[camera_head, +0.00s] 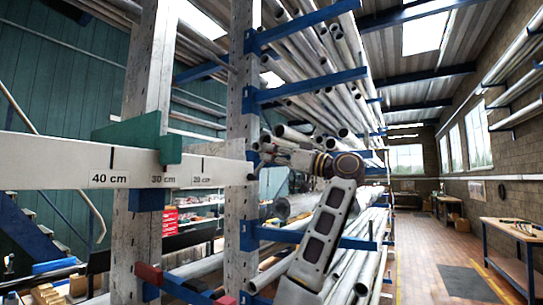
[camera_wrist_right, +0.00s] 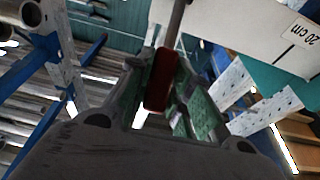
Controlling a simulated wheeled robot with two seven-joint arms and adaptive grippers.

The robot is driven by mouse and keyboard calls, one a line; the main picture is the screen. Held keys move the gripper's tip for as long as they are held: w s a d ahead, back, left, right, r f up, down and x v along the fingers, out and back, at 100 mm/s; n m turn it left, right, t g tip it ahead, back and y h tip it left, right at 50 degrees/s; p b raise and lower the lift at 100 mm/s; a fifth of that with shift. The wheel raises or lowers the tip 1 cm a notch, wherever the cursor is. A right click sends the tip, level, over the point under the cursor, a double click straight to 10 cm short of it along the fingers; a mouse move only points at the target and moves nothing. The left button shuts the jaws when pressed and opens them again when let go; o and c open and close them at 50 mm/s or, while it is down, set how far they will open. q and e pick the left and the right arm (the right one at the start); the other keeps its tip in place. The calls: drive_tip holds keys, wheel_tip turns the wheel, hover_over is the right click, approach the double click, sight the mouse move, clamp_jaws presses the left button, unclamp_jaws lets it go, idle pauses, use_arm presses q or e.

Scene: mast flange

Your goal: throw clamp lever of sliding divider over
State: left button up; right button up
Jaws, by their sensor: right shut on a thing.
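The green sliding divider (camera_head: 150,138) sits across the white beam (camera_head: 60,160), by the 30 cm mark. My right gripper (camera_head: 268,155) is at the beam's right end, right of the 20 cm mark. In the right wrist view my right gripper (camera_wrist_right: 160,85) is shut on a red grip (camera_wrist_right: 159,80) on a thin grey rod (camera_wrist_right: 176,25), apparently the clamp lever. The rod runs up beside the white beam (camera_wrist_right: 235,30). In the head view the red grip is too small or hidden to make out. My left gripper is out of view.
White posts (camera_head: 242,120) with blue rack arms (camera_head: 300,85) carry many metal pipes (camera_head: 335,95) behind and around my right arm. A workbench (camera_head: 510,235) stands at the far right. The brick aisle floor (camera_head: 420,260) is mostly clear.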

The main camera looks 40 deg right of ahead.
drive_tip(key=shift+f, duration=0.1)
idle(0.4)
drive_tip(key=shift+s+f, duration=0.1)
drive_tip(key=shift+f, duration=0.05)
drive_tip(key=shift+s+d+f+b, duration=0.15)
drive_tip(key=shift+f+b, duration=0.05)
drive_tip(key=shift+b, duration=0.2)
drive_tip(key=shift+s, duration=0.1)
drive_tip(key=shift+s+d+f+b, duration=0.15)
drive_tip(key=shift+s+f+b, duration=0.05)
drive_tip(key=shift+f+b, duration=0.25)
drive_tip(key=shift+s, duration=0.1)
drive_tip(key=o, duration=0.7)
drive_tip(key=shift+o, duration=0.2)
